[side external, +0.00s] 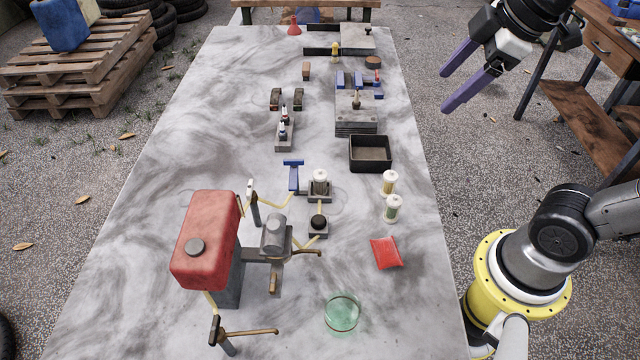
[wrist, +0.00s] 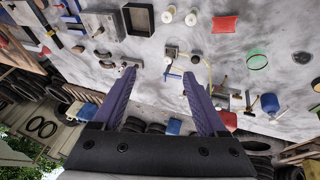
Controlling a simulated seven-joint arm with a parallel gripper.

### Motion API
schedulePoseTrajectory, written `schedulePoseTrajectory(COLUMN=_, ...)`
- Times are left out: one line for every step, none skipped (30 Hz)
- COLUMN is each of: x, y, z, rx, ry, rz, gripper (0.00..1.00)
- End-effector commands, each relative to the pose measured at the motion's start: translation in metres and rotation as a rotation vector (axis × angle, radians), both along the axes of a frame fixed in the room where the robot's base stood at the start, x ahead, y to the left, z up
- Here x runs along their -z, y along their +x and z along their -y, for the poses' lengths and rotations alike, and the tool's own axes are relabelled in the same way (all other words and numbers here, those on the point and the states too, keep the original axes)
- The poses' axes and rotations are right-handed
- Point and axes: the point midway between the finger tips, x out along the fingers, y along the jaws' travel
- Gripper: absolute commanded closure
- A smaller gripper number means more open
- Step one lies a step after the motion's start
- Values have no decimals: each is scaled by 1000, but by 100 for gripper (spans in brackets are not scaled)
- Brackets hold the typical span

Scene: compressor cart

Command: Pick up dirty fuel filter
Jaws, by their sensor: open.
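A white-capped filter (side external: 320,180) stands upright in a small grey holder (side external: 320,198) near the middle of the table. Two more white-capped cylinders, one yellowish (side external: 389,182) and one greenish (side external: 393,208), stand side by side to its right. I cannot tell for sure from their looks which is the dirty fuel filter. The pair also shows at the top of the wrist view, as cylinders (wrist: 168,14) and (wrist: 191,18). My gripper (side external: 448,88), with purple fingers, is open and empty, high beyond the table's right edge, apart from all of them. It also shows in the wrist view (wrist: 158,75).
A red tank (side external: 205,240) with piping and valves stands left of the holder. A black tray (side external: 370,153) lies behind the pair. A red packet (side external: 385,253) and a greenish glass dish (side external: 342,314) lie in front. A wooden bench (side external: 600,60) stands at right.

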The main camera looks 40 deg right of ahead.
Motion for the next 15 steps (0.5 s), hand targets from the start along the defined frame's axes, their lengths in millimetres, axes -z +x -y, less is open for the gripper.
schedulePoseTrajectory(x=-2, y=19, z=-4, rx=-77, ry=-31, rz=-28, gripper=25)
schedulePoseTrajectory(x=-2, y=29, z=-6, rx=-123, ry=-50, rz=-42, gripper=25)
schedulePoseTrajectory(x=-2, y=43, z=-10, rx=-186, ry=-74, rz=-61, gripper=25)
schedulePoseTrajectory(x=-1, y=54, z=-13, rx=-232, ry=-90, rz=-76, gripper=25)
schedulePoseTrajectory(x=1, y=66, z=-16, rx=-280, ry=-107, rz=-93, gripper=25)
schedulePoseTrajectory(x=5, y=81, z=-21, rx=-340, ry=-126, rz=-116, gripper=25)
schedulePoseTrajectory(x=9, y=92, z=-25, rx=-384, ry=-139, rz=-133, gripper=25)
schedulePoseTrajectory(x=14, y=103, z=-29, rx=-426, ry=-152, rz=-151, gripper=25)
schedulePoseTrajectory(x=21, y=117, z=-34, rx=-479, ry=-164, rz=-174, gripper=25)
schedulePoseTrajectory(x=28, y=127, z=-39, rx=-517, ry=-173, rz=-191, gripper=25)
schedulePoseTrajectory(x=35, y=137, z=-43, rx=-552, ry=-181, rz=-210, gripper=25)
schedulePoseTrajectory(x=46, y=149, z=-50, rx=-594, ry=-189, rz=-235, gripper=25)
schedulePoseTrajectory(x=54, y=157, z=-54, rx=-621, ry=-192, rz=-253, gripper=25)
schedulePoseTrajectory(x=63, y=165, z=-59, rx=-644, ry=-194, rz=-272, gripper=25)
schedulePoseTrajectory(x=76, y=173, z=-65, rx=-668, ry=-196, rz=-297, gripper=25)
